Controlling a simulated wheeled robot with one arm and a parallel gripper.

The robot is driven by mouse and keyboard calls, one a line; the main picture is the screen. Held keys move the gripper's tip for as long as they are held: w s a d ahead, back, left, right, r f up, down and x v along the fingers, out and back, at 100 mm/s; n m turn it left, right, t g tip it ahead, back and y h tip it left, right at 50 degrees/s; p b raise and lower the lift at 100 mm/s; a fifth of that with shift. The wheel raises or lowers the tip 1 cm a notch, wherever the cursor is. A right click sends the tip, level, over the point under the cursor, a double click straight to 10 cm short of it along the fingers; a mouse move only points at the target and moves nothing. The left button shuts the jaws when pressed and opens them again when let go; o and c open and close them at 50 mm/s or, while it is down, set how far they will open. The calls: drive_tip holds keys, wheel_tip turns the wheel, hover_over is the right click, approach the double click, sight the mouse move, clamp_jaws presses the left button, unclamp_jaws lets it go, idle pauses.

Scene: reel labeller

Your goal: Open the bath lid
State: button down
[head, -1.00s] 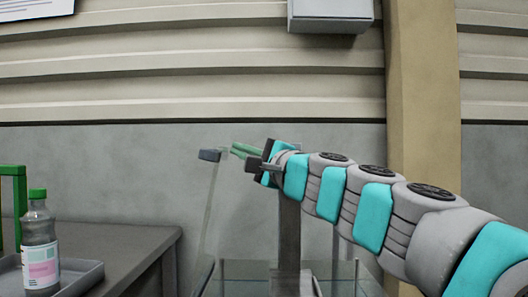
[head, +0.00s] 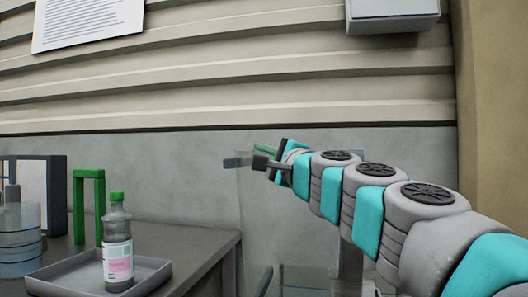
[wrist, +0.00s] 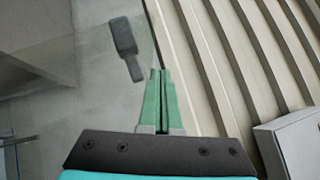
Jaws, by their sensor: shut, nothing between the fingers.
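The bath lid (head: 252,205) is a clear panel, standing steeply raised above the glass bath (head: 312,281) in the head view. Its dark grey handle (head: 236,161) is at the upper end. My gripper (head: 264,149) is just right of the handle in that view, its green fingers shut and partly hidden behind its own dark parts. In the wrist view, the shut green fingers (wrist: 160,76) hold nothing. The handle (wrist: 126,50) is up and left of the fingertips there, with a visible gap. Most of the bath is hidden or out of frame.
A grey bench (head: 195,243) stands at the left with a tray (head: 75,274), a green-capped bottle (head: 117,245) and a green frame (head: 89,205). A ribbed wall (head: 250,65) runs behind. A grey wall box (head: 391,15) hangs above my arm.

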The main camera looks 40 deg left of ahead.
drive_tip(key=shift+d, duration=0.1)
drive_tip(key=d+b, duration=0.1)
drive_tip(key=d, duration=1.2)
drive_tip(key=shift+r, duration=0.45)
drive_tip(key=shift+s, duration=0.1)
